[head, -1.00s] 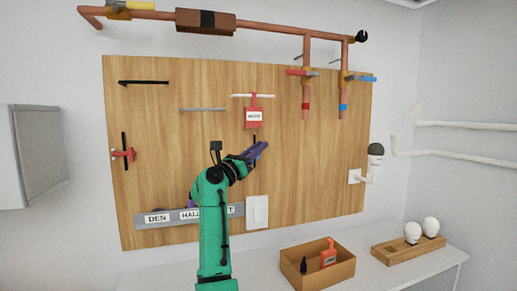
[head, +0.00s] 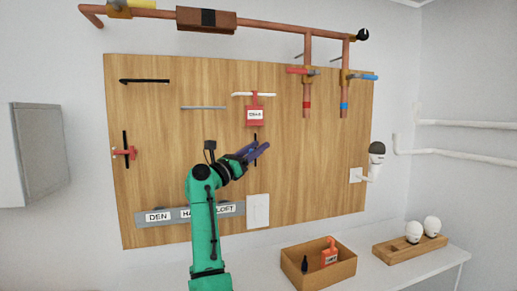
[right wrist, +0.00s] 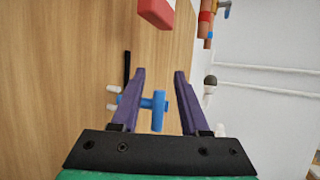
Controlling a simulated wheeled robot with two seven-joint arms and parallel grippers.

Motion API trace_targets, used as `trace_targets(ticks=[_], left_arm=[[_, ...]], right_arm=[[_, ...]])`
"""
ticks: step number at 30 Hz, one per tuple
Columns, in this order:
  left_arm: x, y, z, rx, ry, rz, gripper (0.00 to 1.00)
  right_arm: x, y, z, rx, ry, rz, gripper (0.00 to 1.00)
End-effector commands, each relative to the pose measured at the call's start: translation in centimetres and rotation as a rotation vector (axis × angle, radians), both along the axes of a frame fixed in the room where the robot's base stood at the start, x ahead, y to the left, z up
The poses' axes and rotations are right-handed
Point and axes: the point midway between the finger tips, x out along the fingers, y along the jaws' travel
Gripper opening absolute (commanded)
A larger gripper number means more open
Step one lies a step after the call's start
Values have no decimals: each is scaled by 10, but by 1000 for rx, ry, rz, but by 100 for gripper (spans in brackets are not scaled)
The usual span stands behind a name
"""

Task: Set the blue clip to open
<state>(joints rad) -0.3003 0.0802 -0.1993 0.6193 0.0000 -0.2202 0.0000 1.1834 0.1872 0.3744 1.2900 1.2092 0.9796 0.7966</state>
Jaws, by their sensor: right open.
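The blue clip (right wrist: 157,102) shows in the right wrist view, a T-shaped piece in front of the wooden board, between my right gripper's fingers as seen from the wrist. A black bar (right wrist: 127,70) stands above it to the left. I cannot tell whether either finger touches the clip. My right gripper (right wrist: 160,73) is open, with purple fingers pointing at the board. In the head view the same gripper (head: 262,149) is near the board's middle, and I cannot make out the blue clip beside it. My left gripper is not in view.
A similar red clip (head: 124,152) is at the board's left. Copper pipes with red (head: 299,71) and blue (head: 367,77) handles are at upper right. A wooden box (head: 318,268) stands on the white shelf.

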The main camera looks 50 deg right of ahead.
Motion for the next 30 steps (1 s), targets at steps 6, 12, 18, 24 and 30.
trace_targets(ticks=[6, 12, 18, 24, 30], left_arm=[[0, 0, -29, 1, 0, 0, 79], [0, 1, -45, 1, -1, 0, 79], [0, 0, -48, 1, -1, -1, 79], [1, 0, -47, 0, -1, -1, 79], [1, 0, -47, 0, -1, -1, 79]], right_arm=[[12, 53, -30, 1, 1, 7, 45], [20, 103, -48, 0, 0, 3, 45], [23, 123, -53, -1, 1, 0, 45], [23, 124, -52, -1, 1, 0, 45], [23, 124, -52, -1, 0, 0, 45]])
